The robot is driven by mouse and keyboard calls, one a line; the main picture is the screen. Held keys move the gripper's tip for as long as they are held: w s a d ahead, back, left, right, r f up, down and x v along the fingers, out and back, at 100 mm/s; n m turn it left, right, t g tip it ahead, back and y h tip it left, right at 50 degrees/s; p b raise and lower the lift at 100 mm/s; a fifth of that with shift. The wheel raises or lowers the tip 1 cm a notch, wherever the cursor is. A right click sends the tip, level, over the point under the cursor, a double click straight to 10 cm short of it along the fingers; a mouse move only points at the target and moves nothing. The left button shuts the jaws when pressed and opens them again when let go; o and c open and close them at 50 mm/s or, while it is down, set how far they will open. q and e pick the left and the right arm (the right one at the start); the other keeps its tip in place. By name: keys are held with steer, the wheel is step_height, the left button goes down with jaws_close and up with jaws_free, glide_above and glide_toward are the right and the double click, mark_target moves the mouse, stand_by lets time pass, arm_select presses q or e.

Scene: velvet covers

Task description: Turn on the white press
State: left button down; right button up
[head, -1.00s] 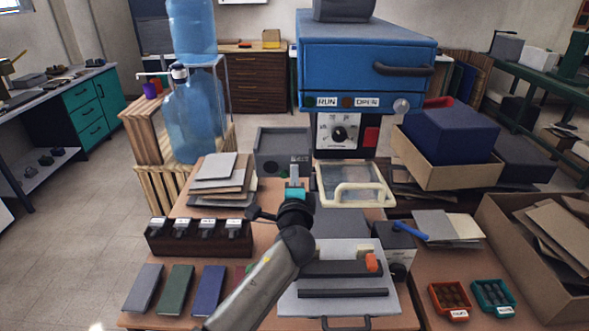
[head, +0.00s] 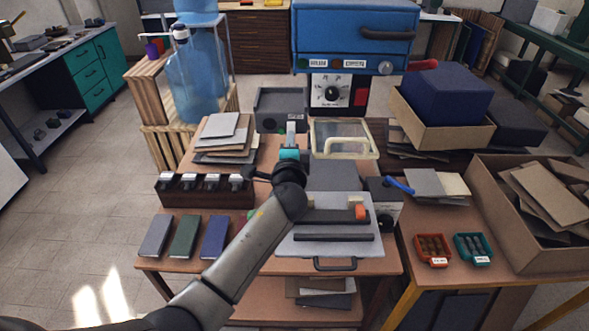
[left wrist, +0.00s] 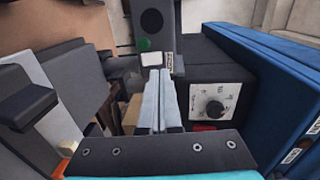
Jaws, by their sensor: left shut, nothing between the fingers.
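The white press (head: 290,243) lies flat at the front of the table. It has a pale plate, dark bars, an orange-ended part (head: 360,212) and a dark front handle. A small box with a dial and blue lever (head: 397,185) stands at its right. My left gripper (head: 291,127), with pale blue fingers, is beyond the press, near a grey box (head: 268,101) with a green button. In the left wrist view the shut, empty fingers (left wrist: 160,75) point toward this grey box and its green button (left wrist: 143,44); contact is unclear. My right gripper is not in view.
A blue machine (head: 350,35) with a dial panel (head: 331,93) stands behind. A clear-lidded cream frame (head: 345,157) is right of my gripper. Stacked sheets (head: 222,140) and a dark rack (head: 205,195) are at left; an open carton (head: 535,230) is at right.

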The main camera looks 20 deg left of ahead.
arm_select(q)
steer(key=f+v, duration=0.1)
steer(key=v, duration=0.7)
steer(key=shift+s+r, duration=0.25)
steer(key=shift+r, duration=0.15)
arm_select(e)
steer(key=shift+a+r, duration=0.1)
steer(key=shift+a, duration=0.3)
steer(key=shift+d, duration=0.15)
